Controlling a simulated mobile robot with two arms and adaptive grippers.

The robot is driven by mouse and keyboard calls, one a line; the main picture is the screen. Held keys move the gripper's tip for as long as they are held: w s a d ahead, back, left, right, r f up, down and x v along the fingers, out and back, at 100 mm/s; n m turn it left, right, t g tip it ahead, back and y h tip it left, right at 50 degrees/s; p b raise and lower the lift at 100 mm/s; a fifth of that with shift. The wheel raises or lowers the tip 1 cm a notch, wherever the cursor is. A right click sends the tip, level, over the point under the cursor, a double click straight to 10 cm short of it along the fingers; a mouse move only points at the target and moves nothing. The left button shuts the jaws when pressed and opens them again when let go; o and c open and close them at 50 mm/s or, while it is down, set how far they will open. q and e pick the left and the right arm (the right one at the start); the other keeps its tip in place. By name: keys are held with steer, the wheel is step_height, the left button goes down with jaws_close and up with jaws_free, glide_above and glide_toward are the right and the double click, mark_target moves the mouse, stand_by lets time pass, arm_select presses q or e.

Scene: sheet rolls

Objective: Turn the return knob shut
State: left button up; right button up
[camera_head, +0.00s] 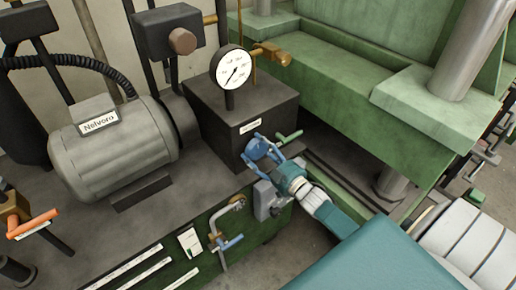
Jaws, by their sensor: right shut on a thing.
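The return knob (257,149) appears to be the round blue part on the front of the dark block (240,110), just below a small white label. The label is too small to read. My right gripper (263,151) reaches up to it from the lower right, with its fingers around the knob and shut on it. The fingers hide part of the knob, so its exact turn cannot be told. My left gripper is not in view.
A pressure gauge (234,72) stands on the block. A green lever (288,137) is close to my right gripper. A pipe with a blue handle (229,243) is below left. A grey motor (115,148) stands left, the green press frame (400,115) right.

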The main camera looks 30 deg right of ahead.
steer(key=shift+f+m, duration=0.15)
steer(key=shift+m, duration=0.85)
steer(key=shift+s, duration=0.1)
steer(key=o, duration=1.2)
steer(key=s, duration=0.8)
steer(key=s+d, duration=0.1)
steer(key=s, duration=0.3)
steer(key=shift+f, duration=0.1)
